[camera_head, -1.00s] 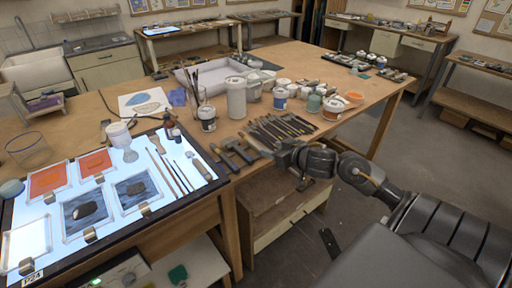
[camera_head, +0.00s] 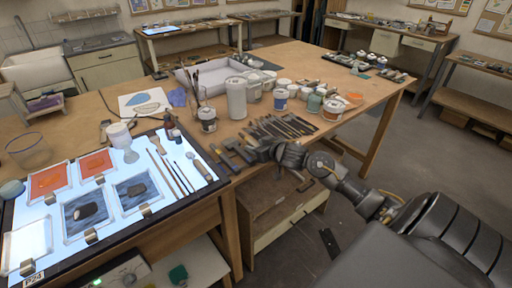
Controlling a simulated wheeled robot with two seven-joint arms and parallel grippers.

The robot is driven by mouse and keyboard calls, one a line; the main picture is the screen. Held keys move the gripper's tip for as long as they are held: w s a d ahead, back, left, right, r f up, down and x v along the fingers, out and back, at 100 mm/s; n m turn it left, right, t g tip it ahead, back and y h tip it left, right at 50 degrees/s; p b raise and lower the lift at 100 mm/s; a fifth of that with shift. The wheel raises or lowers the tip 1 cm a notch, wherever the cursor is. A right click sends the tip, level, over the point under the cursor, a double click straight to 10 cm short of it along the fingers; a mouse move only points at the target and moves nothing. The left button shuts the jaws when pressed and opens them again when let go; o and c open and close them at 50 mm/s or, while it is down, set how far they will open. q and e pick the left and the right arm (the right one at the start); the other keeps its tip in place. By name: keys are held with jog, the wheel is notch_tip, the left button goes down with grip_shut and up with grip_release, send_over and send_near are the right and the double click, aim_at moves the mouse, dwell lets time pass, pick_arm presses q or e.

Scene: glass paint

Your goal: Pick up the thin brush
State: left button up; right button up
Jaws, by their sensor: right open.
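Brushes lie side by side on the lit panel (camera_head: 150,222): a wide flat brush (camera_head: 157,144), a thin dark brush (camera_head: 181,176) and another slim brush (camera_head: 166,170) beside it. The thin brush lies flat, its length running from upper left to lower right. My right gripper (camera_head: 228,156) is open and empty, to the right of the brushes near the panel's right edge. It is apart from the thin brush. My left gripper is not in view.
A light-handled tool (camera_head: 200,168) lies between the thin brush and my right gripper. Several dark tools (camera_head: 275,128) lie behind the gripper. Jars, including a white one (camera_head: 236,98), stand farther back. Glass panes with red (camera_head: 48,180) and dark pieces lie on the panel's left.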

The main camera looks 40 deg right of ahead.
jog(key=shift+s, duration=0.1)
grip_shut()
jog(key=shift+r, duration=0.1)
jog(key=shift+r, duration=0.5)
notch_tip(320, 180, up, 2)
jog(key=shift+r, duration=0.25)
jog(key=s+a+r+p, duration=0.4)
jog(key=s+a+r, duration=0.5)
jog(key=s, duration=0.1)
jog(key=shift+s+r, duration=0.2)
jog(key=shift+s, duration=0.15)
